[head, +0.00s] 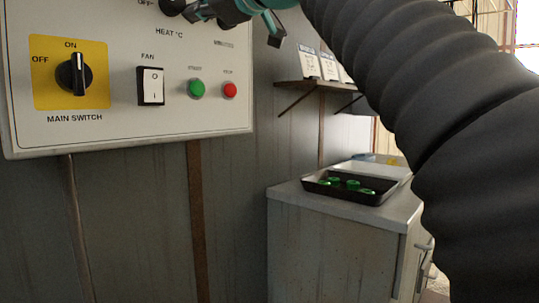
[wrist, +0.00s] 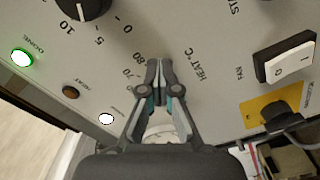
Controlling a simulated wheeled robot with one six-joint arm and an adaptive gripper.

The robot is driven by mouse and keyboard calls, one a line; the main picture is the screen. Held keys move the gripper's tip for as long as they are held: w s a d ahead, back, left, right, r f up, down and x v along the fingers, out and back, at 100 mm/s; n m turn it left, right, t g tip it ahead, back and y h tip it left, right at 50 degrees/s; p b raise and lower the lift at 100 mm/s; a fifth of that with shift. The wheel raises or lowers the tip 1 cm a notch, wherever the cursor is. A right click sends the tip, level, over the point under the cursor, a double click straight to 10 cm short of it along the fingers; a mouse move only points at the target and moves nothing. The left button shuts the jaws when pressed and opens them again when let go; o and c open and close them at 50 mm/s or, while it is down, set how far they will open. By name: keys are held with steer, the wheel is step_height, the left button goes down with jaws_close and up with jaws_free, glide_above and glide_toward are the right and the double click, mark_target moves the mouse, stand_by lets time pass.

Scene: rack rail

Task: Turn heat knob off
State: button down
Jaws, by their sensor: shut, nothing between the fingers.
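The heat knob (head: 172,5) is a dark round knob at the top edge of the head view, cut off by the frame, with an "OFF" mark to its left. My gripper (head: 192,12) is right beside it, with its fingertips close to the knob; I cannot tell if they touch. In the wrist view my gripper (wrist: 157,65) is shut and empty over the panel, between the "70" and "80" marks and the "HEAT °C" label. The heat knob is not clearly visible there, so its pointer setting cannot be read.
The control panel (head: 200,125) also bears the main switch (head: 75,74), fan switch (head: 151,86), green button (head: 196,88) and red button (head: 230,90). A timer knob (wrist: 84,8) and green lamp (wrist: 22,58) show in the wrist view. A cabinet (head: 330,235) with a tray (head: 378,198) stands right.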

steer(key=shift+r, duration=0.3)
steer(key=shift+w+d+f, duration=0.15)
steer(key=b+v, duration=0.2)
steer(key=v, duration=0.4)
steer(key=shift+w+d, duration=0.15)
steer(key=shift+w, duration=0.05)
steer(key=shift+f, duration=0.1)
stand_by(0.3)
